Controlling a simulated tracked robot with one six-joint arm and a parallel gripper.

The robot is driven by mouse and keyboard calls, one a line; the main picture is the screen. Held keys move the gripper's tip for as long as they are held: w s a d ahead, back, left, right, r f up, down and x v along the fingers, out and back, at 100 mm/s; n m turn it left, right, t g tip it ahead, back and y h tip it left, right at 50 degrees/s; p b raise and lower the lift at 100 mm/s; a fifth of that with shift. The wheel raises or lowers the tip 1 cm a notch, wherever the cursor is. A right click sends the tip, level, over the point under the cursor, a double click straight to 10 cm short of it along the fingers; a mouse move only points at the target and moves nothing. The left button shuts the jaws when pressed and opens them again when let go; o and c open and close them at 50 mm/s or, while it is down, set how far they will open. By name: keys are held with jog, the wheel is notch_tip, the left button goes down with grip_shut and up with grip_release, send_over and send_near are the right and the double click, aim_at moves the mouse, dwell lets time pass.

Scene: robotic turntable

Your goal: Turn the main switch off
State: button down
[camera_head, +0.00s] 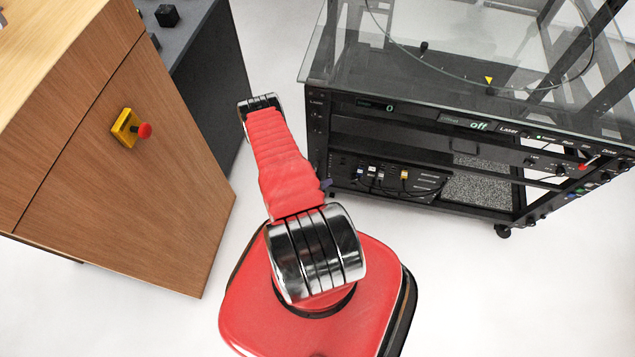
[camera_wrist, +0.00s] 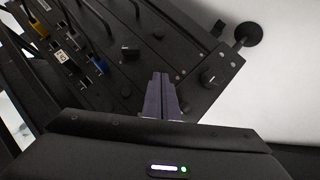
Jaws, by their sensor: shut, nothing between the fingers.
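My gripper (camera_wrist: 161,78) is shut and empty, its two dark purple-grey fingers together. In the wrist view its tips are over or in front of a black panel (camera_wrist: 190,40); I cannot tell whether they touch it. A black knob (camera_wrist: 130,52) is just up and left of the tips, and another black knob (camera_wrist: 210,76) is to their right. Neither has a label I can read, so I cannot tell which is the main switch. In the head view a small part of my gripper (camera_head: 326,185) shows beside the red arm, near the rack's left front.
The black rack (camera_head: 318,125) has a glass top, displays reading "0" and "off", and a red control (camera_head: 588,163) at right. Cables and connectors (camera_wrist: 75,45) lie left of the fingers. A wooden cabinet (camera_head: 130,190) with a red button (camera_head: 145,130) stands left. White floor is clear.

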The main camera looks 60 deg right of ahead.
jog(key=shift+w+a+r, duration=0.2)
jog(key=shift+w+a, duration=0.15)
jog(key=shift+a, duration=0.25)
jog(key=shift+w+a+r, duration=0.25)
jog(key=shift+w+a, duration=0.05)
jog(key=shift+a, duration=0.3)
jog(key=shift+w+a+r, duration=0.2)
jog(key=shift+w+a, duration=0.15)
jog(key=shift+a, duration=0.25)
jog(key=c, duration=2.5)
grip_release()
